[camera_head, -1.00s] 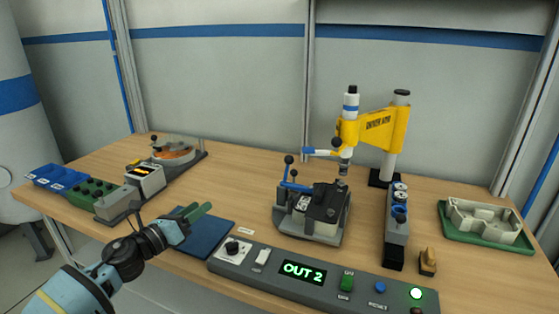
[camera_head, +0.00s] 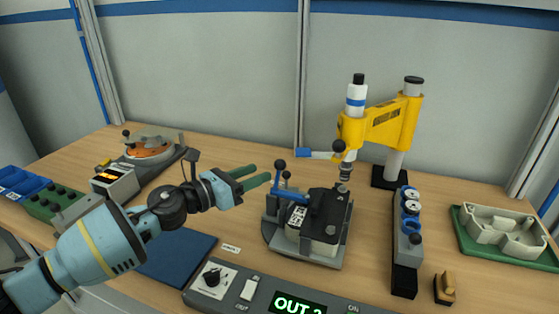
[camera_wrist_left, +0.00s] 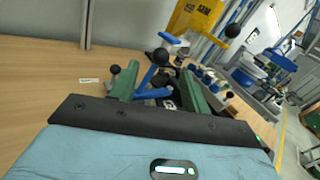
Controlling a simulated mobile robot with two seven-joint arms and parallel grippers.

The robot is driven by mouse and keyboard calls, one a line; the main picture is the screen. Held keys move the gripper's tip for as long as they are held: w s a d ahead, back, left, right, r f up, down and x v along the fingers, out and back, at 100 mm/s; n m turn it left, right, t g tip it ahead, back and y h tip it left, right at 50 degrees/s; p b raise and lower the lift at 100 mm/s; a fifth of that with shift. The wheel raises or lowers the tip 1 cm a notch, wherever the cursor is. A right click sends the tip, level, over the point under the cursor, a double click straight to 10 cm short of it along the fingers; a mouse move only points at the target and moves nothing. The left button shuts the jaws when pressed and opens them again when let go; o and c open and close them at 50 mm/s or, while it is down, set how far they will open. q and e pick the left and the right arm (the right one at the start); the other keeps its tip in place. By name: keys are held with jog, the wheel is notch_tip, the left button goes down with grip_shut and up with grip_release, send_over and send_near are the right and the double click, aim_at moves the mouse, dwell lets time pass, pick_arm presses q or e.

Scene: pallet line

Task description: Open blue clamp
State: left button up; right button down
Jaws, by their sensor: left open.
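The blue clamp (camera_head: 289,193) sits on the left side of a grey fixture (camera_head: 272,243) that holds a black-topped block (camera_head: 325,211). A blue lever with a dark ball knob stands up from it. My left gripper (camera_head: 262,174) is open, its two green fingers pointing right toward the clamp lever, just left of the knob. In the left wrist view the blue clamp lever (camera_wrist_left: 152,75) and its black ball show between the two green fingers (camera_wrist_left: 160,88). I cannot tell whether a finger touches it. My right gripper is not in view.
A yellow press (camera_head: 385,122) stands behind and right of the fixture. A control panel (camera_head: 235,289) lies in front, beside a blue mat (camera_head: 175,256). A grey rail with knobs (camera_head: 405,250) and a green tray (camera_head: 470,237) are at the right.

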aim_at(275, 166)
pick_arm(q)
jog(key=x, duration=0.7)
jog(key=shift+w+d+b, duration=0.15)
jog(key=shift+d+b, duration=0.15)
jog(key=shift+b, duration=0.1)
grip_shut()
